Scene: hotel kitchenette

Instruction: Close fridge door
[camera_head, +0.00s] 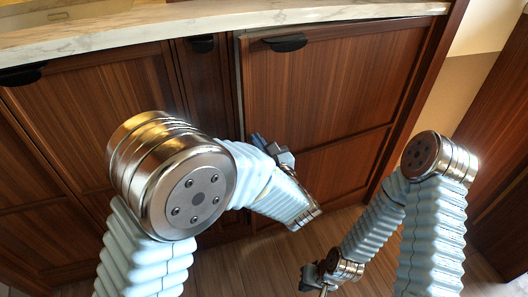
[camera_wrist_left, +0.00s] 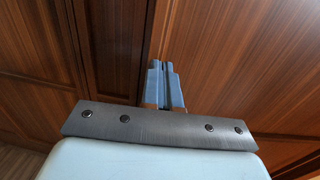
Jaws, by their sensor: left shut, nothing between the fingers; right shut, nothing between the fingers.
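The fridge door (camera_head: 320,95) is the wide brown wood panel under the counter in the head view, with a black handle (camera_head: 285,43) at its top left. A pale strip shows along its left edge, and it looks nearly flush with the cabinet front; I cannot tell whether a small gap remains. My left gripper (camera_head: 276,150) is shut and empty, in front of the door's lower left part. In the left wrist view, this gripper (camera_wrist_left: 163,84) points at the wood front (camera_wrist_left: 235,65); contact is unclear. My right gripper (camera_head: 314,277) is shut and empty, low over the floor.
A marble counter (camera_head: 220,18) runs above the fronts. Wooden cabinet doors (camera_head: 90,105) with black handles stand to the left. A beige wall (camera_head: 460,90) and another wood panel (camera_head: 500,150) are at the right. Wood floor (camera_head: 240,265) is bare below.

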